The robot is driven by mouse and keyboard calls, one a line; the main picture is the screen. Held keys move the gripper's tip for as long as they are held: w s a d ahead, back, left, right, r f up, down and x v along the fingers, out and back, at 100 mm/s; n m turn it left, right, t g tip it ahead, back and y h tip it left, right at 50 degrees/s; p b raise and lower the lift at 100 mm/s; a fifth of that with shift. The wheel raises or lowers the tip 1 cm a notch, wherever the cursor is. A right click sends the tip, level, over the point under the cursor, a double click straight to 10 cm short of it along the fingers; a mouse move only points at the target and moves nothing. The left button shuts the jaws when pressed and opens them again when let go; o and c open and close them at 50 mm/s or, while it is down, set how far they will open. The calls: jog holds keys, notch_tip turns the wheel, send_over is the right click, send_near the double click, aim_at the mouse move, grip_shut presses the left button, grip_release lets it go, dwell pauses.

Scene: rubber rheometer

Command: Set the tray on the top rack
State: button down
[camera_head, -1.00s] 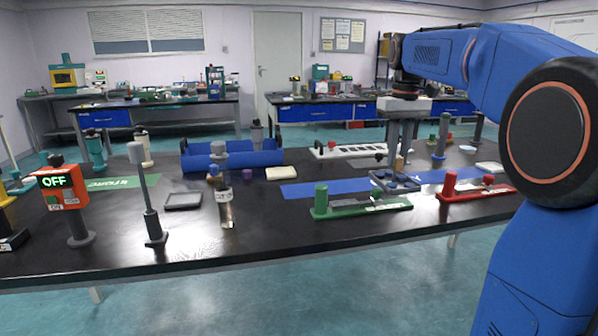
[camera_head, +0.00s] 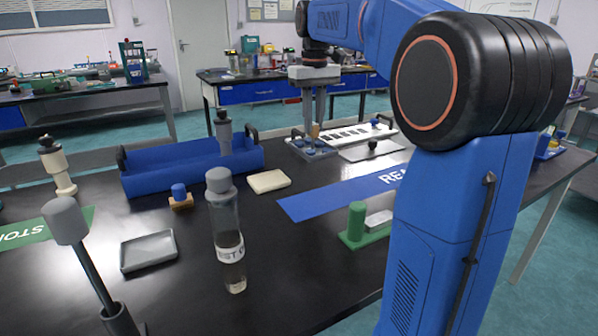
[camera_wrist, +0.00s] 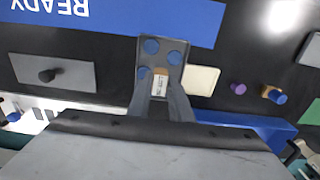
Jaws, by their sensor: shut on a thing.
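The tray (camera_head: 312,150) is a small grey holder with several blue round pieces and an orange-tan upright handle bearing a label. My gripper (camera_head: 316,122) reaches down from above and its two fingers are closed on that handle. In the wrist view the tray (camera_wrist: 161,60) lies between and beyond my fingertips (camera_wrist: 163,84). It looks level. I cannot tell how far it is above the table. I cannot make out a top rack in the current views.
The black table holds a blue bin (camera_head: 187,168), a cream block (camera_head: 269,181), a clear bottle (camera_head: 226,230), a grey dish (camera_head: 148,251) and a white slotted plate (camera_head: 362,133). A blue READY mat (camera_head: 330,194) lies flat. Other benches stand behind, across open floor.

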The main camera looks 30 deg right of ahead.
aim_at(313, 146)
jog(key=shift+f, duration=4.8)
jog(key=c, duration=1.6)
grip_release()
jog(key=shift+f, duration=0.1)
